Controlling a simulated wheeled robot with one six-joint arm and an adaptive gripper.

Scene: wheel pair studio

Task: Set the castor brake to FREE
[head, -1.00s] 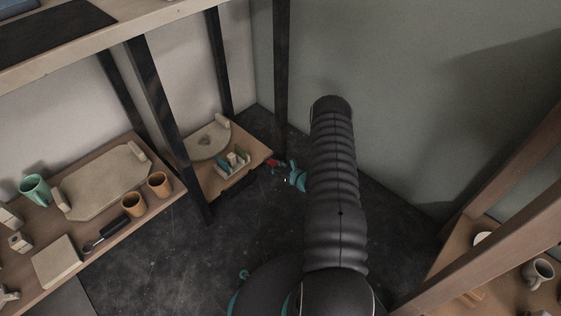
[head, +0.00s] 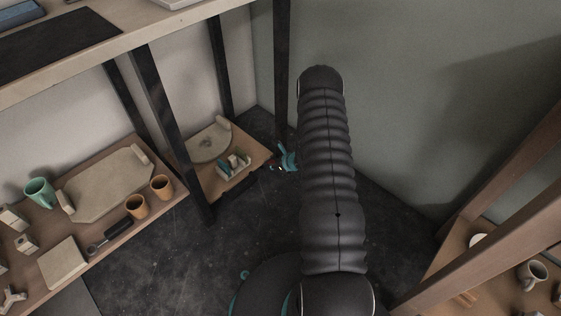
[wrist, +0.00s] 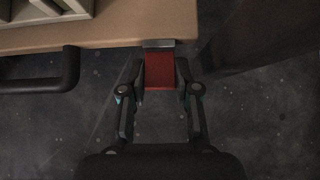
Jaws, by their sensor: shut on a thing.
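The castor brake shows as a red tab (wrist: 160,70) in the wrist view, just below a grey metal piece at the edge of a low wooden board. My gripper (wrist: 160,84) is shut on this red tab, with one finger against each side. In the head view my gripper (head: 287,158) is a small teal and dark shape beside the board's right corner, and my arm hides part of it. The low wooden board (head: 232,185) carries a round grey slab and a small divided holder. No FREE marking can be read.
A black bar handle (wrist: 45,82) sits left of the brake, below the board's edge. A dark post (wrist: 235,45) stands close on the right. A shelf (head: 110,240) with cups and slabs is at the left. Dark floor (head: 150,265) lies open in front.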

